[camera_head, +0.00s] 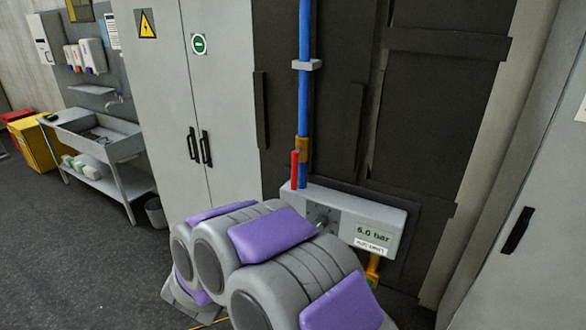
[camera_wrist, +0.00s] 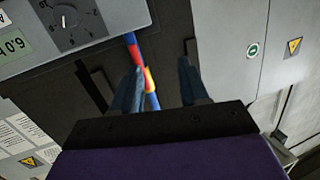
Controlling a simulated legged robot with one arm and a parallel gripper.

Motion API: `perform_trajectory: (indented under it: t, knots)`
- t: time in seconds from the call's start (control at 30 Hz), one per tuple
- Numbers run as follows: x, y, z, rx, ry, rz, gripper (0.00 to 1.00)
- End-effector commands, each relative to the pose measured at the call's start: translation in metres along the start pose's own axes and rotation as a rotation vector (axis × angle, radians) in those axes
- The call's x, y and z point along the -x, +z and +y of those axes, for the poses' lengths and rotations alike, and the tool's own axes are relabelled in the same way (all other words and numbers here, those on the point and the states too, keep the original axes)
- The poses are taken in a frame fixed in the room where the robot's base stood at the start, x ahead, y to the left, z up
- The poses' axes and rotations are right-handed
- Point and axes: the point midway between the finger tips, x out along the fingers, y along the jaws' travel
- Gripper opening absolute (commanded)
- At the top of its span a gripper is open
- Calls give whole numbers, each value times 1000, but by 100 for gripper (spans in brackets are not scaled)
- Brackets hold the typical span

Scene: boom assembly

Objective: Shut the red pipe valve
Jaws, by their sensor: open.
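The red valve handle (camera_head: 295,170) is a short bar beside a vertical blue pipe (camera_head: 304,100) and lies roughly along it. It hangs down from a brass-coloured valve body (camera_head: 302,149), just above a grey box. In the wrist view, turned nearly upside down, the red handle (camera_wrist: 137,51) and yellow valve body (camera_wrist: 150,80) show near my left-hand finger. My gripper (camera_wrist: 160,64) is open and empty, its two dark fingers apart. The valve appears between the fingers, close to the left one; the depth gap is unclear. In the head view my arm hides the gripper.
Grey cabinet doors (camera_head: 221,90) stand to the left and a grey door (camera_head: 530,200) to the right.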

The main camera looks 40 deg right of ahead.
Motion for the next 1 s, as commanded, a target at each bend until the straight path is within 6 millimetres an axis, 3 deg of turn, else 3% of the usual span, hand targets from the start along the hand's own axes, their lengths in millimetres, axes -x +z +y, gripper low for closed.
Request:
perform_trajectory:
  t: [0.1, 0.2, 0.47, 0.77, 1.0]
  knots:
    - [-7, -17, 24, 41, 95, 76, 44]
    - [-9, -24, 35, 58, 137, 109, 44]
    - [-31, -28, 44, 63, 160, 124, 44]
    - [-76, -36, 47, 66, 157, 129, 44]
    - [-123, -40, 56, 67, 156, 125, 44]
